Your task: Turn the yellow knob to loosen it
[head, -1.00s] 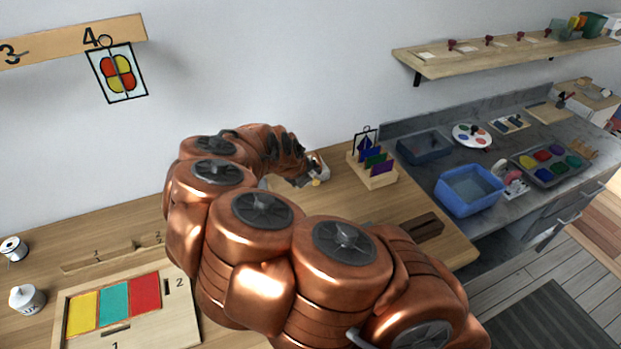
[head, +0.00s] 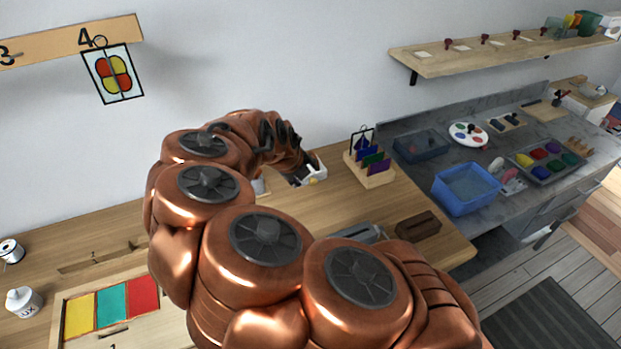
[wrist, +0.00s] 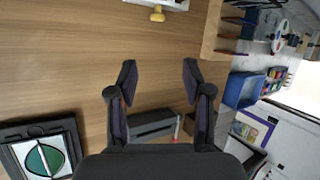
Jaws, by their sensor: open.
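The yellow knob (wrist: 157,15) sits on the near side of a white block (wrist: 170,3) at the top edge of the wrist view. In the head view the yellow knob (head: 313,181) is small, low on the white block (head: 314,168), beside the end of my arm. My gripper (wrist: 158,75) is open and empty, its two dark fingers pointing toward the knob with bare table between. In the head view my copper arm hides most of the gripper.
A wooden rack with coloured cards (head: 370,170) stands right of the white block. A grey box (wrist: 152,125) lies beneath the fingers in the wrist view. A framed green disc (wrist: 45,157) is at lower left. A blue bin (head: 467,188) stands on the grey counter.

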